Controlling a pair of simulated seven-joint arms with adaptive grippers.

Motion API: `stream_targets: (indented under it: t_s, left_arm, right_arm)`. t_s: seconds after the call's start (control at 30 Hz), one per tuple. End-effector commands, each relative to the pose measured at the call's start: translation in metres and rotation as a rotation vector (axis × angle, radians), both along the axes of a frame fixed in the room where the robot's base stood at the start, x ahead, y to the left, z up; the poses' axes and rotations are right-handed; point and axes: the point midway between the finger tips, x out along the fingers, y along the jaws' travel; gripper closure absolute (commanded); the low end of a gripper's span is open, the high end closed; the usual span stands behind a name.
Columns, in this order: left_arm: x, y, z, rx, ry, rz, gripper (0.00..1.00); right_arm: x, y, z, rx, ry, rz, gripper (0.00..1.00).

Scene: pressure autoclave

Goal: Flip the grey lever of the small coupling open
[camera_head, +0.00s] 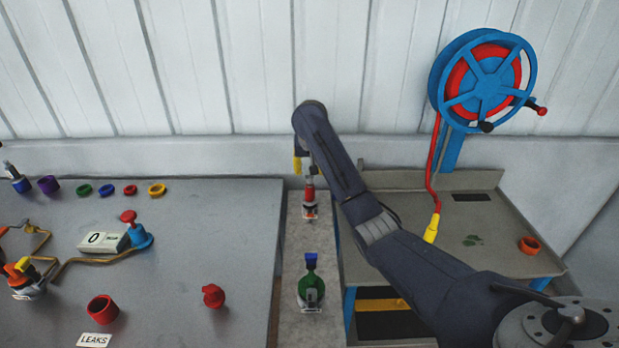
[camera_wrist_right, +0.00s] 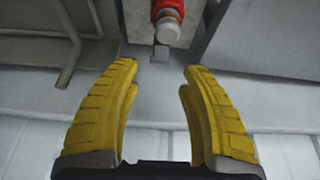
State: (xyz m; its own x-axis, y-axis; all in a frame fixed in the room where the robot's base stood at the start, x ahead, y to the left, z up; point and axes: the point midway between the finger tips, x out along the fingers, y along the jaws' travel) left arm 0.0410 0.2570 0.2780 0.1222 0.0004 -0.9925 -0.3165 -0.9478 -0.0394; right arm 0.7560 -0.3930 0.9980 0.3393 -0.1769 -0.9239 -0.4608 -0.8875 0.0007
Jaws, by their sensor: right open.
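The small coupling (camera_head: 310,196) has a red body and stands on the narrow grey ledge between the two tables. In the right wrist view its red body (camera_wrist_right: 167,8) shows at the top edge, with a round grey end. A small grey tab, which looks like its lever (camera_wrist_right: 160,54), sticks out just below it. My right gripper (camera_wrist_right: 160,75) is open and empty, its yellow fingers spread on either side of the tab and short of it. My left gripper is not in view.
A larger green coupling with a blue lever (camera_head: 310,288) stands nearer on the ledge. The left table (camera_head: 190,250) bears a gauge (camera_head: 104,242), a red valve and coloured rings. A blue and red hose reel (camera_head: 482,82) hangs above the right table (camera_head: 380,260).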

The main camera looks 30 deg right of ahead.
Motion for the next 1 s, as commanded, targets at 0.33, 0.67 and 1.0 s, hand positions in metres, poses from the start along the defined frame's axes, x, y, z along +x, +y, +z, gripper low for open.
stream_targets:
  t_s: [0.33,0.67,1.0]
  left_arm:
    - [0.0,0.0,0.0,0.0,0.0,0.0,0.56]
    - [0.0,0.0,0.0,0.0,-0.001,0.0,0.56]
    - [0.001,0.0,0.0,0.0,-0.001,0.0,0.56]
  right_arm:
    - [0.014,-0.007,-0.039,0.001,0.003,0.0,0.56]
    - [0.019,-0.01,-0.053,0.0,0.0,0.0,0.56]
    - [0.02,-0.01,-0.054,0.001,0.0,0.0,0.57]
